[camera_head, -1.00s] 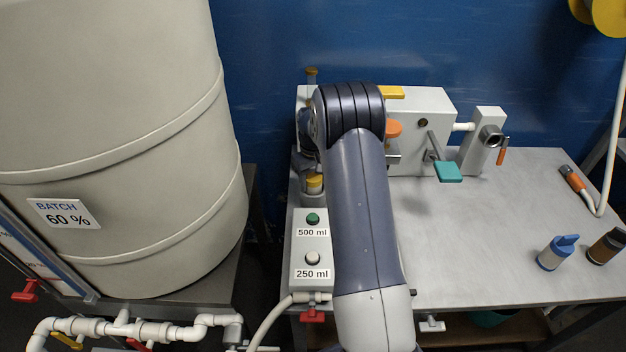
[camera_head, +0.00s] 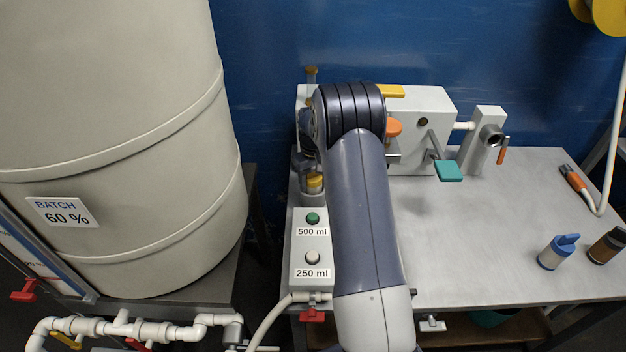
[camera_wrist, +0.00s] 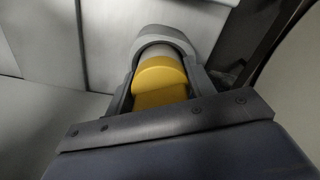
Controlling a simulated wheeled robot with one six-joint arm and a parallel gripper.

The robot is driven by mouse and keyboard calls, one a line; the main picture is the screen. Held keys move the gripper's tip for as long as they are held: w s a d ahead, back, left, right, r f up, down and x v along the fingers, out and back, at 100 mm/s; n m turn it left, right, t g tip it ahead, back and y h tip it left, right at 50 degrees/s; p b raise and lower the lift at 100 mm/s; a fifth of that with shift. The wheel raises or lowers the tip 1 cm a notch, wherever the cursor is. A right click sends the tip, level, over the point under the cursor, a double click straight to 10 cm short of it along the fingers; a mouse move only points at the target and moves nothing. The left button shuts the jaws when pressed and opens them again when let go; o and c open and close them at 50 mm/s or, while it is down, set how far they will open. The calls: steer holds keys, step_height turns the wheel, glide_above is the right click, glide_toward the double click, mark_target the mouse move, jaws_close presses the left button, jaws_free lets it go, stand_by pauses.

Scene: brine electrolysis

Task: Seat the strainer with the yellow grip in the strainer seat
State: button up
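The yellow grip of the strainer (camera_head: 315,182) shows low beside my arm, at the left end of the bench. In the wrist view the yellow grip (camera_wrist: 160,80) fills the gap between my two fingers. My gripper (camera_wrist: 162,85) appears shut on it, one finger on each side. In the head view my gripper (camera_head: 309,166) is partly hidden by my own arm. A rounded grey collar (camera_wrist: 165,40) stands just beyond the grip. I cannot tell whether it is the strainer seat, or how deep the strainer sits. The strainer's lower part is hidden.
A button box (camera_head: 311,245) labelled 500 ml and 250 ml stands in front. A pale housing (camera_head: 425,125) with an orange knob (camera_head: 393,128) and teal lever (camera_head: 448,171) stands behind. A large tank (camera_head: 110,130) is close on the left. The bench's middle right (camera_head: 480,240) is clear.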

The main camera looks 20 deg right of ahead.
steer(key=o, duration=0.3)
steer(key=shift+s+f, duration=0.15)
steer(key=shift+f, duration=0.05)
steer(key=shift+o, duration=0.2)
steer(key=shift+a, duration=0.1)
steer(key=r, duration=1.1)
steer(key=shift+d+r+b, duration=0.1)
steer(key=shift+d+b, duration=0.1)
steer(key=shift+b, duration=0.1)
step_height(320, 180, down, 11)
steer(key=shift+a+f+p, duration=0.1)
steer(key=shift+a+p, duration=0.05)
steer(key=shift+p, duration=0.15)
steer(key=shift+r, duration=0.25)
